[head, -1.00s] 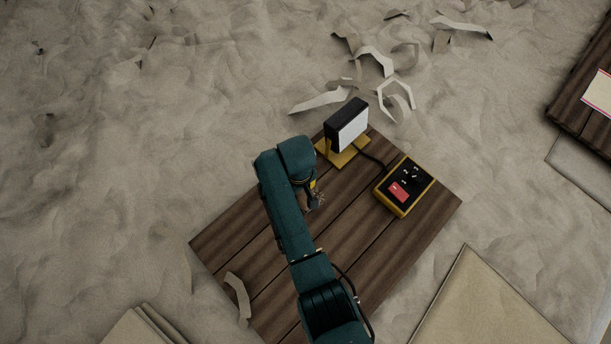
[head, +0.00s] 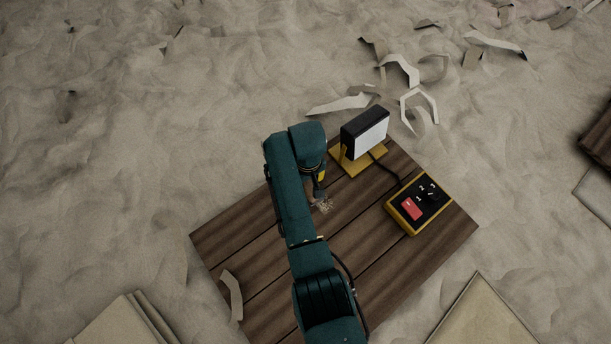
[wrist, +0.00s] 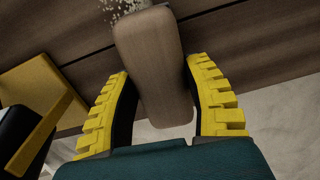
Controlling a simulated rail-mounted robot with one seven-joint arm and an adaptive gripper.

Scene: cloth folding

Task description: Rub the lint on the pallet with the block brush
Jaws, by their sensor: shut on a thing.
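The wooden pallet (head: 232,240) lies on rumpled grey ground in the middle of the head view. My gripper (wrist: 158,72) is shut on the block brush (wrist: 155,62), a plain wooden block between the yellow fingers. In the head view my gripper (head: 319,188) is low over the pallet, and the brush is mostly hidden by my arm. The pale, speckled lint (head: 327,206) lies on the pallet right beside the brush. It also shows past the brush's far end in the wrist view (wrist: 122,6). The brush's underside is hidden, so contact with the pallet is unclear.
A lamp (head: 366,132) on a yellow stand is close to my gripper at the pallet's back edge. A yellow control box (head: 418,202) with a red button sits to its right, joined by a cable. Scraps (head: 402,70) lie behind; a curled strip (head: 233,296) lies front left.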

